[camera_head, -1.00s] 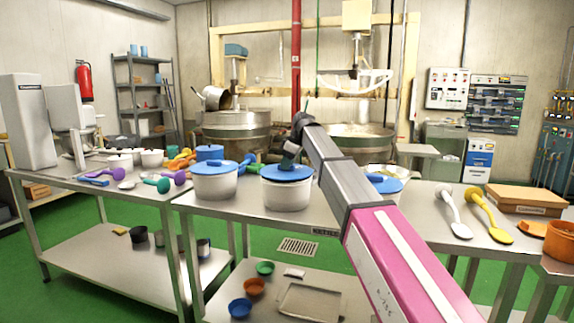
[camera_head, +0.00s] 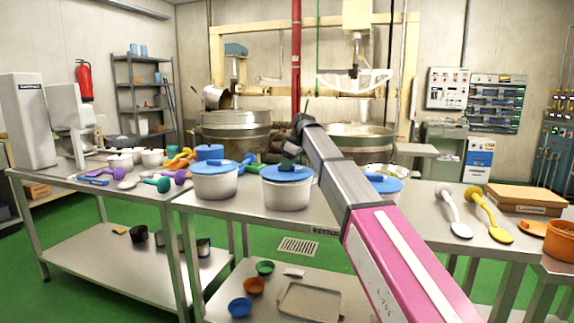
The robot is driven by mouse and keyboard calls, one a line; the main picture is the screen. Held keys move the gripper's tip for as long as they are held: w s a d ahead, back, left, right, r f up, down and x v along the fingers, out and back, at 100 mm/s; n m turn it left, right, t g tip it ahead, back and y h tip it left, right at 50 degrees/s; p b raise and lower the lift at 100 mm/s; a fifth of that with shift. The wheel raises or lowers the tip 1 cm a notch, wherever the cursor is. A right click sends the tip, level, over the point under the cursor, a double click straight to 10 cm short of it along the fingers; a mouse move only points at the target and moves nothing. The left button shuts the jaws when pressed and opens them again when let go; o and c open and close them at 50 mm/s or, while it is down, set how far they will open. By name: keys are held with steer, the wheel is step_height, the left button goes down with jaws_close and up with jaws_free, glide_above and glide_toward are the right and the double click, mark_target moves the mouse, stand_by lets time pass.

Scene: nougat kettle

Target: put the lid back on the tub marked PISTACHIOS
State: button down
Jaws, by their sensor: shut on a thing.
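A white tub (camera_head: 287,195) stands on the steel table with a blue lid (camera_head: 272,174) on its top. My gripper (camera_head: 288,162) comes down over this lid and is shut on its raised handle, mostly hidden by the jaws. The lid looks level and in line with the rim; I cannot tell whether it is pressed fully down. A like white tub (camera_head: 214,186) with a blue lid (camera_head: 211,167) stands to the left. No PISTACHIOS marking can be read on any tub.
Another blue lid or tub (camera_head: 209,152) and several coloured scoops lie behind and to the left. White (camera_head: 454,214) and yellow spoons (camera_head: 488,216), a cardboard box (camera_head: 525,198) and an orange container (camera_head: 560,240) are at the right. The table between the middle tub and its front edge is clear.

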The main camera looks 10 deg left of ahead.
steer(key=shift+f, duration=0.15)
stand_by(0.5)
steer(key=shift+c, duration=1.9)
jaws_free()
steer(key=shift+r, duration=3.5)
